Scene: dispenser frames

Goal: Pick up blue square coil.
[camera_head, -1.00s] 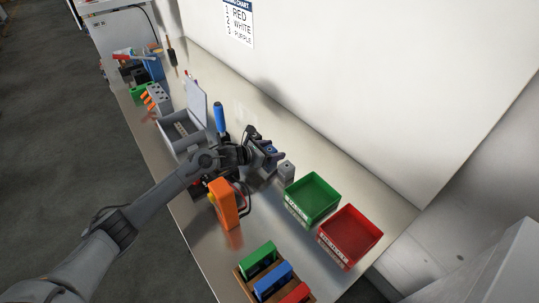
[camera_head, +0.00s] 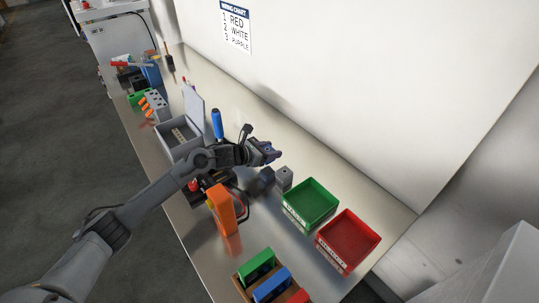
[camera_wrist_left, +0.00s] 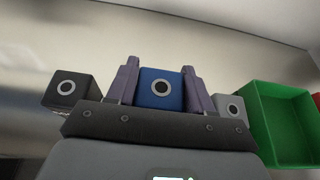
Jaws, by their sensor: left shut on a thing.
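The blue square coil (camera_wrist_left: 160,90) is a small blue block with a white ring on its face. It sits between the two fingers of my left gripper (camera_wrist_left: 160,84) in the left wrist view. The gripper is shut on it. In the head view my left gripper (camera_head: 270,154) is above the table, behind the dark block and left of the green bin, and the coil is mostly hidden by the fingers. My right gripper is not in view.
A black block (camera_wrist_left: 69,90) and a grey block (camera_wrist_left: 231,107) with similar rings stand on the table. A green bin (camera_head: 310,201) and red bin (camera_head: 348,240) lie to the right. An orange device (camera_head: 221,209) and an open grey box (camera_head: 178,137) are near the arm.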

